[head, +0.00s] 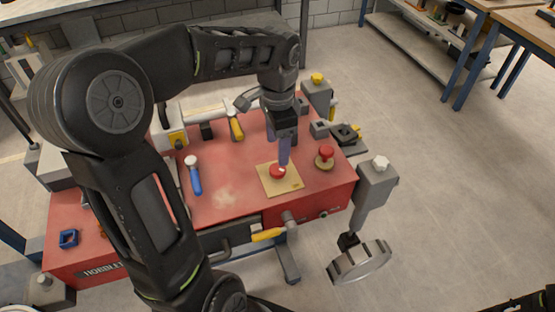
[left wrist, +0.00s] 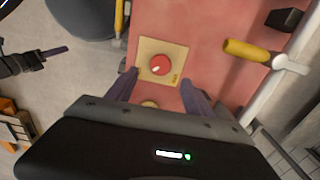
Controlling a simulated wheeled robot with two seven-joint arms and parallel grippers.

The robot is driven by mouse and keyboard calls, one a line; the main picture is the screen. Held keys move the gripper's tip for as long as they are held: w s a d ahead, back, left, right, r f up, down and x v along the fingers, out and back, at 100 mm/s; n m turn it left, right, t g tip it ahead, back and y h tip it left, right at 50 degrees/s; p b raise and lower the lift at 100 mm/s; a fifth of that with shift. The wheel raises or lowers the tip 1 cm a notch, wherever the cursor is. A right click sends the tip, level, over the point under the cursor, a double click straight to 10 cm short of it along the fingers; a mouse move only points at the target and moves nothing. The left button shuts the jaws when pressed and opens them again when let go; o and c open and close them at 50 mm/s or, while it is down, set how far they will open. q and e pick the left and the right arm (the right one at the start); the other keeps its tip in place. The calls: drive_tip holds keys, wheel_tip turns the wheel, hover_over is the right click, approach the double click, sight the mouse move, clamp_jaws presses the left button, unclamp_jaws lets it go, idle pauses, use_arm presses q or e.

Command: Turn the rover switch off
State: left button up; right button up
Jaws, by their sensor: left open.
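The rover switch is a round red knob (head: 278,171) with a small white mark, on a square tan plate (head: 292,186) on the red deck. In the left wrist view the red knob (left wrist: 160,64) sits near the middle of its tan plate (left wrist: 178,52). My left gripper (head: 284,160) points down over the knob, and its fingers hide part of it. In the left wrist view the left gripper (left wrist: 159,80) is open, one finger each side below the knob, holding nothing. My right gripper (left wrist: 52,50) shows at the left edge of that view, too small to judge.
A red mushroom-shaped button (head: 326,153) stands right of the plate. A blue-handled lever (head: 195,178) lies to the left. A yellow handle (head: 236,128) is behind, another yellow handle (head: 267,235) at the front edge. A grey post with a wheel (head: 362,262) stands at front right.

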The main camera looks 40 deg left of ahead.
sight(277, 168)
use_arm(q)
drive_tip(key=shift+f+p, duration=0.3)
drive_tip(key=shift+f, duration=3.7)
clamp_jaws()
